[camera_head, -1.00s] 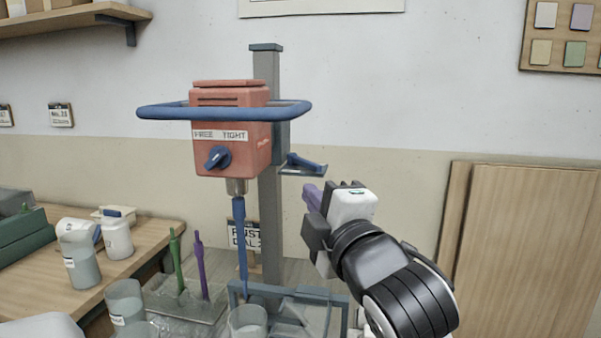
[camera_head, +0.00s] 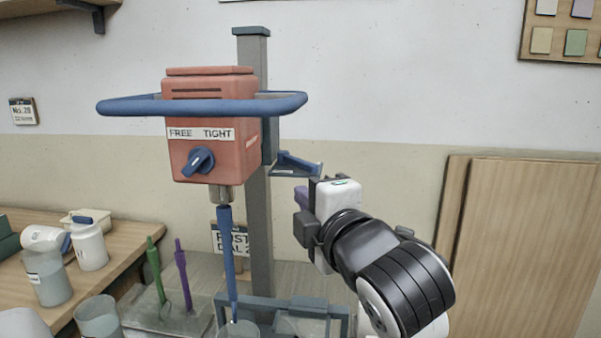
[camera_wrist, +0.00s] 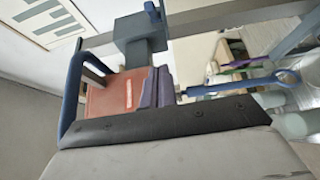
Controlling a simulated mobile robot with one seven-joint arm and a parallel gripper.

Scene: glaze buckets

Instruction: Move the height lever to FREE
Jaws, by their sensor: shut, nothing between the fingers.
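The mixer's red head (camera_head: 213,145) hangs on a grey column. Its front has a label reading FREE and TIGHT (camera_head: 201,134). A blue knob (camera_head: 199,160) sits below the label, its upper end slanting right. A separate blue lever (camera_head: 296,165) sticks out right of the column, above a small plate; I cannot read its setting. In the wrist view, a small blue lever (camera_wrist: 155,25) stands by the column bracket. My gripper (camera_head: 301,196) is right of the column, just below the side lever and apart from it. Its purple fingers (camera_wrist: 157,87) are shut and empty.
A blue ring handle (camera_head: 205,106) surrounds the red head. The blue mixing shaft (camera_head: 228,255) runs down to a clear vessel. Green and purple tools (camera_head: 182,275) stand at lower left. Wooden boards (camera_head: 530,240) lean on the wall at right.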

